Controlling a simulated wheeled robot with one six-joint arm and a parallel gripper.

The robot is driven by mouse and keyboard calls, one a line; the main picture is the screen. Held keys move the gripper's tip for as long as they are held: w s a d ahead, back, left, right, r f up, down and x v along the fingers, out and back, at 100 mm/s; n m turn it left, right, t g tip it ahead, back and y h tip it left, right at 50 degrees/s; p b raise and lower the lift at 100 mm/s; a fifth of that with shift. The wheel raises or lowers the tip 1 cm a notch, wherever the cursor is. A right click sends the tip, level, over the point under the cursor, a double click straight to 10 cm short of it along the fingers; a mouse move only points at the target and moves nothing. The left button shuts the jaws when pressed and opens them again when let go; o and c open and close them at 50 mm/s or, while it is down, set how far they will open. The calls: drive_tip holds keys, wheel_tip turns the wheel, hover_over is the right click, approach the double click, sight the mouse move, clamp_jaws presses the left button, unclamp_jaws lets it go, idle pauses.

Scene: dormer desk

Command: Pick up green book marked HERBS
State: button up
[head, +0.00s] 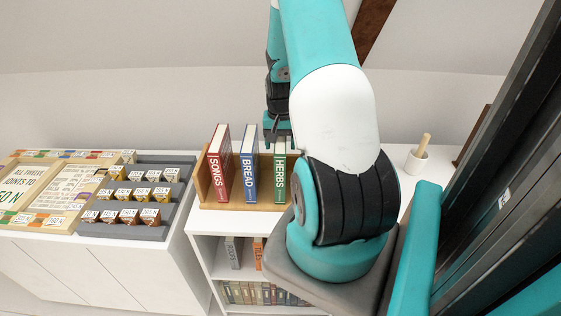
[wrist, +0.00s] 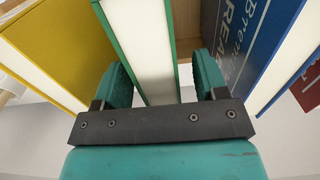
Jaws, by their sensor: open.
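The green book marked HERBS (head: 280,179) stands upright in a wooden rack, right of the blue BREAD book. My gripper (head: 277,132) is at its top, coming from behind and above. In the wrist view the book (wrist: 147,45) shows as white page edges between green covers. My open gripper (wrist: 163,78) has one finger on each side of it. The left finger is close to or touching the cover; contact is not clear.
The blue BREAD book (head: 249,178) and red SONGS book (head: 219,165) stand left of HERBS in the wooden rack (head: 238,207). A yellow book (wrist: 62,45) is close beside it in the wrist view. A white mortar with pestle (head: 417,160) stands farther right.

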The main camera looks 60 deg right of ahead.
drive_tip(key=shift+f, duration=0.85)
drive_tip(key=shift+c, duration=0.5)
clamp_jaws()
drive_tip(key=shift+r, duration=0.15)
